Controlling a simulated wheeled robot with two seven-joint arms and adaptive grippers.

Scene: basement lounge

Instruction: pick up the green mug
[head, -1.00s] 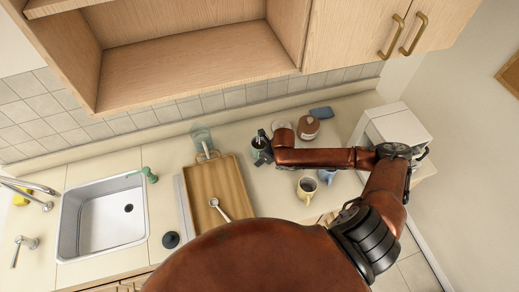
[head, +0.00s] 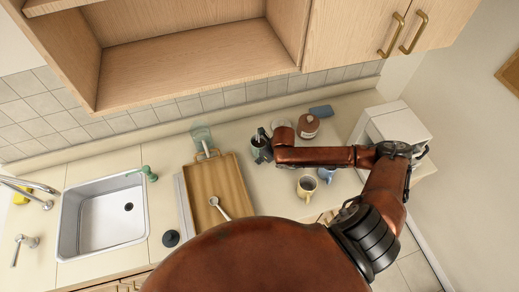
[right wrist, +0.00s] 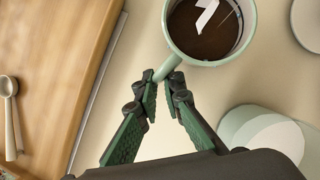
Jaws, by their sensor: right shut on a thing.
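The green mug (head: 256,143) stands upright on the counter, just right of the wooden tray. In the right wrist view the mug (right wrist: 212,55) is pale green with dark liquid inside, and its handle points down and left. My right gripper (right wrist: 163,79) is shut on that handle, one finger on each side. In the head view the right gripper (head: 264,154) is small and partly merges with the mug's dark side. I cannot see the mug lifted off the counter. My left gripper is not in view.
A wooden tray (head: 212,179) with a spoon (head: 219,208) lies left of the mug, and a clear glass (head: 201,139) behind it. A yellow mug (head: 306,187), a blue mug (head: 327,174) and a brown jar (head: 308,127) stand to the right. The cabinet (head: 190,55) hangs above.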

